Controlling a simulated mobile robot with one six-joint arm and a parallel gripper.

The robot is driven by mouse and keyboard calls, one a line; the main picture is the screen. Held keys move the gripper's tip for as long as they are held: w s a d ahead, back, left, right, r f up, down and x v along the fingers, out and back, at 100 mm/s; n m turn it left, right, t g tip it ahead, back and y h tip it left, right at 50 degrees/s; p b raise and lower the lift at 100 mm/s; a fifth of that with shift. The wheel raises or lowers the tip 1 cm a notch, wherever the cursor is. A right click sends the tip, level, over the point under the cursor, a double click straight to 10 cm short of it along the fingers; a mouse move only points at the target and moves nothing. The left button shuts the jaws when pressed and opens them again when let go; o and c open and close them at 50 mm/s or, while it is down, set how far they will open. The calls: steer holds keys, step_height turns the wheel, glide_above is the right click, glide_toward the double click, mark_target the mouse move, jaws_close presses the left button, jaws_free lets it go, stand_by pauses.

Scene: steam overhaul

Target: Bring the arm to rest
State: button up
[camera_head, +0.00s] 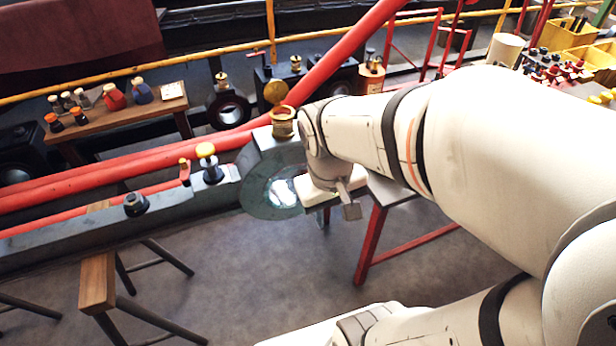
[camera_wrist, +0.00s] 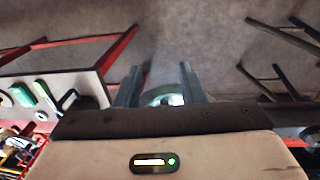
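My gripper (camera_head: 347,200) hangs from my white arm near the middle of the head view, beside the big round end of a grey rod (camera_head: 262,208). In the wrist view my gripper (camera_wrist: 160,82) shows two grey fingers apart, with nothing held between them. Beyond the gap lies a pale, shiny round part (camera_wrist: 165,99), partly hidden by the gripper body. In the head view the arm reaches in from the right, bent, and covers much of the right side.
A brass cup (camera_head: 283,122) stands on the rod end, close to my wrist. A red-legged bench (camera_head: 385,192) is behind the gripper. Red pipes (camera_head: 110,165) cross at left. Bare floor (camera_head: 245,285) lies in front.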

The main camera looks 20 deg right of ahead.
steer(key=shift+w+a+r+m+t+y, duration=0.15)
steer(key=shift+a+r+t+y, duration=0.2)
steer(key=shift+a, duration=0.2)
steer(key=shift+w+a+r+m+t+y, duration=0.15)
steer(key=shift+a+r+t+y, duration=0.1)
steer(key=shift+a+r, duration=0.25)
steer(key=shift+o, duration=0.2)
steer(key=shift+s+f, duration=0.15)
stand_by(0.4)
